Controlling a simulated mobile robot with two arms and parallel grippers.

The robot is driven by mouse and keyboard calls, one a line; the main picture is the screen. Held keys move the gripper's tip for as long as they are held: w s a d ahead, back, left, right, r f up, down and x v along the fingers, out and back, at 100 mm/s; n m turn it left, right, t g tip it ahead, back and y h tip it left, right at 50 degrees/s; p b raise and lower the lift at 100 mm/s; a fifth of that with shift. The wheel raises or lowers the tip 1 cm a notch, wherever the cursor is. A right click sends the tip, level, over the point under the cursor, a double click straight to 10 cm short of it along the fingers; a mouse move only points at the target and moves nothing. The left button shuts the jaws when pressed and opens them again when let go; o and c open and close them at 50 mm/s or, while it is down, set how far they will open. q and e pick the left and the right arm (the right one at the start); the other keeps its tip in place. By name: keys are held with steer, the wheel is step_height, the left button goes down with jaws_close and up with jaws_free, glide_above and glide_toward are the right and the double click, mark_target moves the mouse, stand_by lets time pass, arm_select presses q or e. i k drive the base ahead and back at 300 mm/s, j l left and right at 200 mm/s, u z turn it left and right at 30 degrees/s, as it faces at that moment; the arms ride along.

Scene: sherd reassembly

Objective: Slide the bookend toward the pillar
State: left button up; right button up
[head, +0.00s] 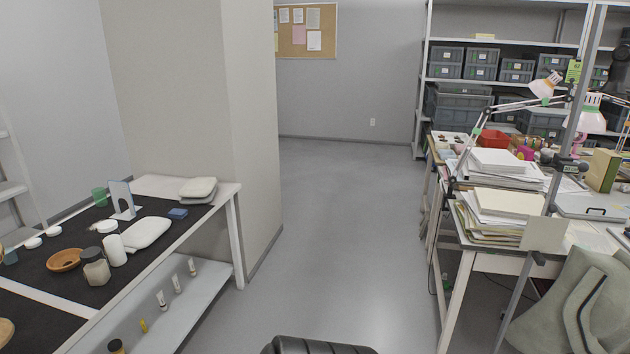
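The bookend (121,195) appears to be the pale grey-blue upright plate with a base, standing on the dark top of the left table (234,187). The pillar (252,110) is the broad beige column rising behind that table, to the right of the bookend and apart from it. Neither of my grippers is in view. A black ribbed part of mine shows at the bottom edge.
Around the bookend are a green cup (99,196), a white pad (147,232), a small blue block (177,213) and stacked white cushions (198,187). A brown bowl (65,260) and a jar (96,268) stand nearer. The middle floor (330,230) is clear; a cluttered desk stands right.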

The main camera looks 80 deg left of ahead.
mark_target(118, 190)
steer(key=u, duration=4.1)
steer(key=i+l+u, duration=0.2)
steer(key=i+u, duration=0.25)
steer(key=i+l+u, duration=0.2)
steer(key=u, duration=0.25)
steer(key=l, duration=0.1)
